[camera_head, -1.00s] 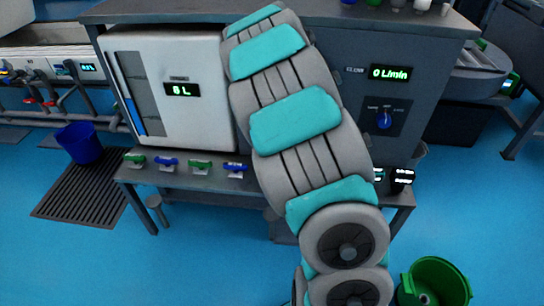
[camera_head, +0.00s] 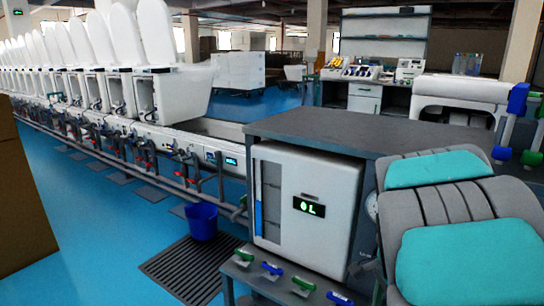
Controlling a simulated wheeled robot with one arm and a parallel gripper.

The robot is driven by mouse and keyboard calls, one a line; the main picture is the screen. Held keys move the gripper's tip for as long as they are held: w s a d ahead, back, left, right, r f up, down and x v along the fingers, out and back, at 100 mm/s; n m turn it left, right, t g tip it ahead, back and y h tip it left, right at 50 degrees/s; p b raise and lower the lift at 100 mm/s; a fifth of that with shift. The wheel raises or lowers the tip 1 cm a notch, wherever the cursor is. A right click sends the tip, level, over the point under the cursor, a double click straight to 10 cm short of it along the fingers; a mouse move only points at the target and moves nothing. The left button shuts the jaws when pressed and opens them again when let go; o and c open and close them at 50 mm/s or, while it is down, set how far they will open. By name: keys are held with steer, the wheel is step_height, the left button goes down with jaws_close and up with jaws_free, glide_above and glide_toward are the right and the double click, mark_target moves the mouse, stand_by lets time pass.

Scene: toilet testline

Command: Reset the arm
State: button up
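My arm shows at the lower right as grey segments with teal pads, in front of the right part of a grey workbench (camera_head: 345,130). My arm hides the bench's right side.
A blue bucket (camera_head: 202,220) stands on the floor beside a dark grate (camera_head: 190,268). A long row of white toilets (camera_head: 150,60) on a pipe line runs along the left. A brown box (camera_head: 22,200) stands at the left edge. Blue floor (camera_head: 105,235) between them is clear.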

steer(key=s+a+r+n, duration=0.1)
steer(key=s+a+n, duration=0.3)
steer(key=s+n, duration=0.4)
steer(key=s+a+n+g, duration=0.1)
steer(key=s+a+n, duration=0.4)
steer(key=s+n, duration=0.4)
steer(key=s, duration=0.6)
steer(key=shift+r, duration=0.35)
steer(key=shift+a, duration=0.1)
